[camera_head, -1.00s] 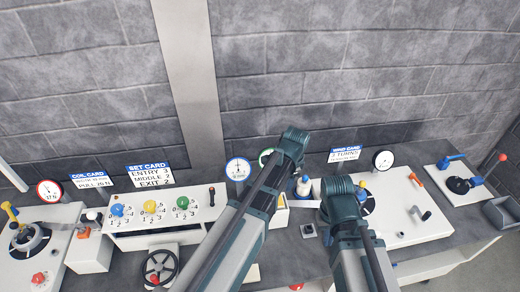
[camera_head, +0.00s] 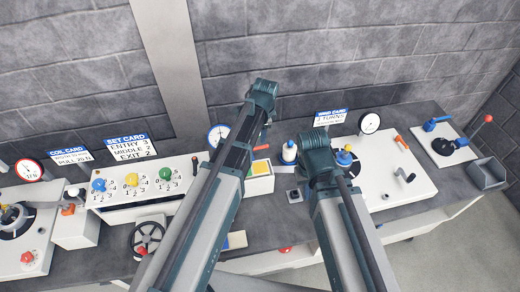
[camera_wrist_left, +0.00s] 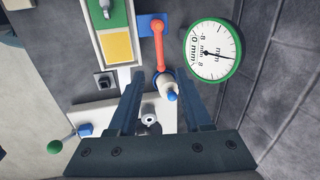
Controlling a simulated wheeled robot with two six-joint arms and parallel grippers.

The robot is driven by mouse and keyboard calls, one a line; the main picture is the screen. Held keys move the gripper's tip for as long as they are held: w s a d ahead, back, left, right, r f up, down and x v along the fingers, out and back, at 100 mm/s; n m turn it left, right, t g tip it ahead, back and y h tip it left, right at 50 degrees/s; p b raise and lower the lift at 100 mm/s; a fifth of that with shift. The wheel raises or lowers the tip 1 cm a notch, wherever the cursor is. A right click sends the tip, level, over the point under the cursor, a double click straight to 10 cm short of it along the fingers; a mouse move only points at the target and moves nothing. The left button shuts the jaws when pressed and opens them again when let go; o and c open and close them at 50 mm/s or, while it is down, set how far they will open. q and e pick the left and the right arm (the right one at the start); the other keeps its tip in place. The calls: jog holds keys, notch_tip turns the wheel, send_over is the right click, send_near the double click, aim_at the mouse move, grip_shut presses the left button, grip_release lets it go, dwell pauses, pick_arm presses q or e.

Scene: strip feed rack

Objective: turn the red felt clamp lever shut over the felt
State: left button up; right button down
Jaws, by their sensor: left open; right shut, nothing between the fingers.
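The red clamp lever (camera_wrist_left: 158,45) shows in the left wrist view, fixed to a blue mount (camera_wrist_left: 148,26) beside the box with green and yellow pads (camera_wrist_left: 116,45). The lever points down the picture toward my gripper. In the head view part of it shows (camera_head: 261,147) behind the box (camera_head: 262,182). My left gripper (camera_wrist_left: 162,76) is open, its fingers on either side of the lever's free end in the picture; I cannot tell whether they touch it. A white, blue-topped bottle (camera_head: 289,153) stands right of the box. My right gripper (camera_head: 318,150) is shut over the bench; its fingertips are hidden.
A green-rimmed dial (camera_wrist_left: 213,52) stands close to the right finger in the wrist view. A small black-topped block (camera_head: 294,195) sits right of the box. The panel with coloured knobs (camera_head: 150,198) lies left, a white plate with a crank (camera_head: 405,200) right.

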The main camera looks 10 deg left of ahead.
aim_at(260, 147)
pick_arm(q)
jog(key=f+b, duration=0.3)
jog(key=w+f+b, duration=0.1)
jog(key=f+b, duration=0.1)
jog(key=f, duration=0.1)
jog(key=f+b, duration=0.3)
jog(key=shift+w+a+f+b, duration=0.3)
jog(key=shift+w+a+f, duration=0.05)
jog(key=shift+w+a, duration=0.05)
grip_shut()
dwell(1.0)
